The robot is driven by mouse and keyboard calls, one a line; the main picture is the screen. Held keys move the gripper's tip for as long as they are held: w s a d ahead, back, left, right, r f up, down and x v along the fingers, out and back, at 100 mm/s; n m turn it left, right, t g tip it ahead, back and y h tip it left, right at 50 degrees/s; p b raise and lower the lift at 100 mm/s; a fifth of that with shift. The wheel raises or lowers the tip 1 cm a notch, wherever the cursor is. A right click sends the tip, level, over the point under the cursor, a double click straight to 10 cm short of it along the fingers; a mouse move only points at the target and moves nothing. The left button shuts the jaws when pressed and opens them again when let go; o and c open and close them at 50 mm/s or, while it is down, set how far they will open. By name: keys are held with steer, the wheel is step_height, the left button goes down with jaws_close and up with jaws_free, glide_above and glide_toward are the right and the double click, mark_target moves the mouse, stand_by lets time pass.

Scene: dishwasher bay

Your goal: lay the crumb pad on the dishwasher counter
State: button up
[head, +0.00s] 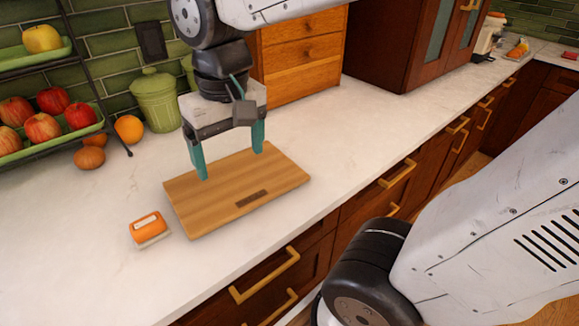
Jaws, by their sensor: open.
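A small orange block with a white label and a pale underside (149,228) lies on the white counter (100,275), left of the wooden board. It looks like the crumb pad. My gripper (231,163) has two teal fingers pointing down, spread wide apart with nothing between them. It is over the far part of the wooden board (215,205), up and to the right of the orange block and apart from it. Whether the fingertips touch the board I cannot tell. No dishwasher can be made out.
A green lidded jar (157,100), an orange (129,128) and a tiered fruit rack (50,150) stand at the back left. A wooden drawer box (300,52) stands behind my gripper. The counter right of the board is clear. Drawers with brass handles (265,275) line the front.

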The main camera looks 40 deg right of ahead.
steer(key=s+d+f, duration=0.1)
steer(key=s+d, duration=0.4)
steer(key=s, duration=0.3)
steer(key=shift+s+d+f, duration=0.2)
steer(key=shift+s+f, duration=0.05)
steer(key=shift+s, duration=0.05)
stand_by(0.6)
